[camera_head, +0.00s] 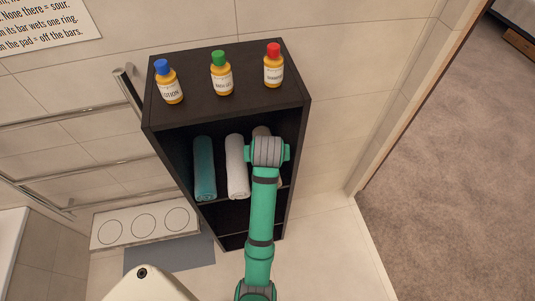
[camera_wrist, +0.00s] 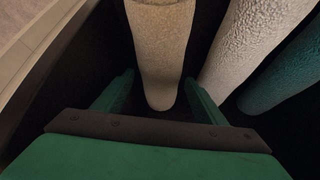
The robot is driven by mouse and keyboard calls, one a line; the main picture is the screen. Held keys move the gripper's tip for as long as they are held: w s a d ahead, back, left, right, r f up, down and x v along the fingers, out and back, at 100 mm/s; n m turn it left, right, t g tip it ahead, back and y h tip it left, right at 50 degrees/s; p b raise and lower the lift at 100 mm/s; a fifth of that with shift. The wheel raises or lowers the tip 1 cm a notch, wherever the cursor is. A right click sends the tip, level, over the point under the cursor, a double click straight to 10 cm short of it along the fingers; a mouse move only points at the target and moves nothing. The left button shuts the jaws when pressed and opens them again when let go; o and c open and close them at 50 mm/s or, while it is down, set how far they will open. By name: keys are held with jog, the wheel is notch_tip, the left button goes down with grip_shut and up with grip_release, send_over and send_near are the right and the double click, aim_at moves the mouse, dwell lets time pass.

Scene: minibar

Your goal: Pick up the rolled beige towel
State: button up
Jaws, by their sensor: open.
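The rolled beige towel (camera_wrist: 160,45) stands out in the wrist view, its rounded end lying between the two green fingers of my gripper (camera_wrist: 158,80). The gripper is open, with a finger on either side of the towel. A dark gap shows on the left; the right finger is close to the towel, and I cannot tell whether it touches.
A white rolled towel (camera_head: 237,165) lies close beside the beige one, with a teal rolled towel (camera_head: 204,167) farther left. All are inside a black shelf unit (camera_head: 215,112) whose side wall is near my gripper. Three bottles, including a red-capped one (camera_head: 273,68), stand on top.

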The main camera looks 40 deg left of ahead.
jog(key=shift+x, duration=1.4)
jog(key=shift+c, duration=0.2)
jog(key=c, duration=0.8)
